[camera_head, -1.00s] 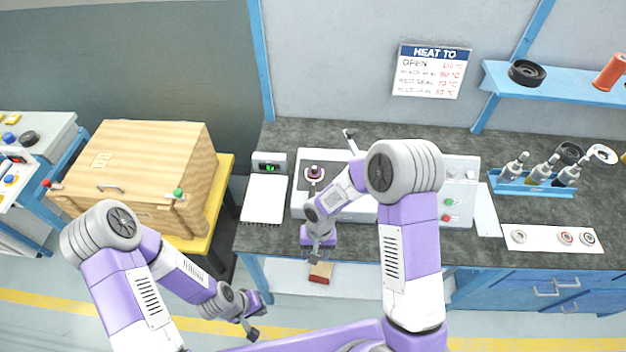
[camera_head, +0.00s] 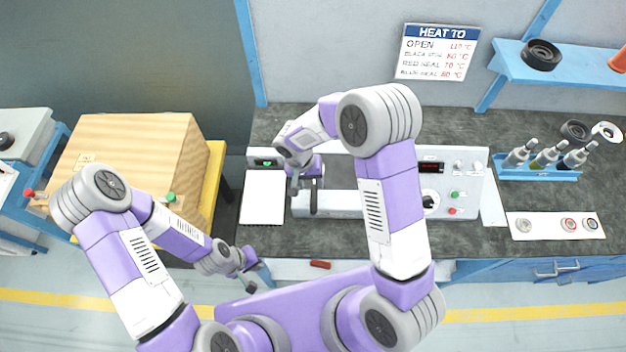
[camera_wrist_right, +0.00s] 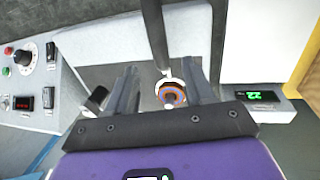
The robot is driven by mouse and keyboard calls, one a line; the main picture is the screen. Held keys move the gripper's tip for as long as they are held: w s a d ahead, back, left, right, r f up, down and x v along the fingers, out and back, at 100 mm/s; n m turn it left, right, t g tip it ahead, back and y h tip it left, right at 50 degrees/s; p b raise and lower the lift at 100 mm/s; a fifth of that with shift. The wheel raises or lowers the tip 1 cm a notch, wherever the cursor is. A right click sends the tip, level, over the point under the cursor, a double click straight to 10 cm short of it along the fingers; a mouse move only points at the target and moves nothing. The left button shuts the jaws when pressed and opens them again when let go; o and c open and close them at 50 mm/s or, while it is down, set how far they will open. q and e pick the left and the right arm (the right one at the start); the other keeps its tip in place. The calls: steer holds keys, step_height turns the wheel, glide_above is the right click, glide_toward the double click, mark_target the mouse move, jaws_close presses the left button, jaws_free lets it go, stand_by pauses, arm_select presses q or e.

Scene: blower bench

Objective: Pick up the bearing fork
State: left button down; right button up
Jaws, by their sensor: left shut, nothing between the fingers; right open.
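In the right wrist view, a dark rod (camera_wrist_right: 153,30), which looks like the bearing fork's handle, runs in from the top to a pale, open-looking end at a ring-shaped bearing (camera_wrist_right: 172,95) with orange and purple bands. Whether that end touches the bearing is unclear. My right gripper (camera_wrist_right: 161,72) is open, its fingers on either side of the rod's end and bearing, with nothing gripped. In the head view my right gripper (camera_head: 304,198) hangs over the left part of the heater and hides the bearing and fork. My left gripper (camera_head: 250,274) is shut and empty, low before the bench.
The heater panel (camera_head: 454,190) has knobs, buttons and a red display. A white plate (camera_head: 263,197) lies left of it beside a green-lit display (camera_head: 266,162). A blue bottle rack (camera_head: 538,173) and a white card with rings (camera_head: 555,226) stand right. A wooden box (camera_head: 135,150) is far left.

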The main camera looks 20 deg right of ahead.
mark_target(313, 190)
steer(key=f, duration=0.4)
steer(key=shift+s+d, duration=0.25)
steer(key=shift+s, duration=0.15)
steer(key=shift+d+f, duration=0.1)
steer(key=shift+f, duration=0.4)
steer(key=shift+w+r, duration=0.1)
jaws_close()
